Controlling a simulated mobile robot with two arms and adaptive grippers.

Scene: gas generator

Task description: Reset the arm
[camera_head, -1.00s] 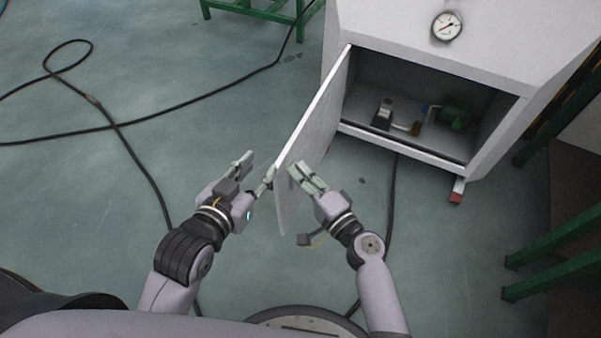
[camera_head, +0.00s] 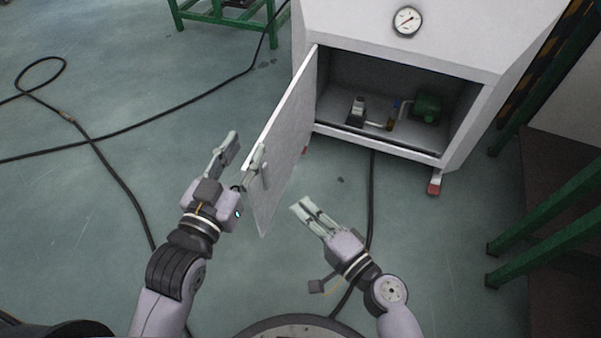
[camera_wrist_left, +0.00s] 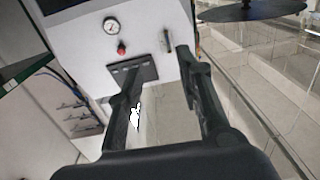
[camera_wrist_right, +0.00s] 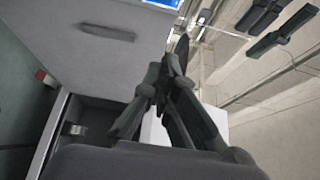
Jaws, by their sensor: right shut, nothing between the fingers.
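The grey cabinet door (camera_head: 287,140) stands swung open. My left gripper (camera_head: 238,148) is at the door's free edge with its fingers spread apart; one finger overlaps the door in the head view, and I cannot tell whether it touches. The left wrist view also shows these fingers (camera_wrist_left: 158,75) apart. My right gripper (camera_head: 299,207) is shut and empty, to the right of the door and apart from it. In the right wrist view its fingers (camera_wrist_right: 168,75) are close together.
The white generator cabinet (camera_head: 430,40) with a gauge (camera_head: 407,21) stands ahead; its open bay holds a green motor (camera_head: 427,107). Green frames (camera_head: 550,225) stand at the right. Black cables (camera_head: 110,133) lie on the floor at left.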

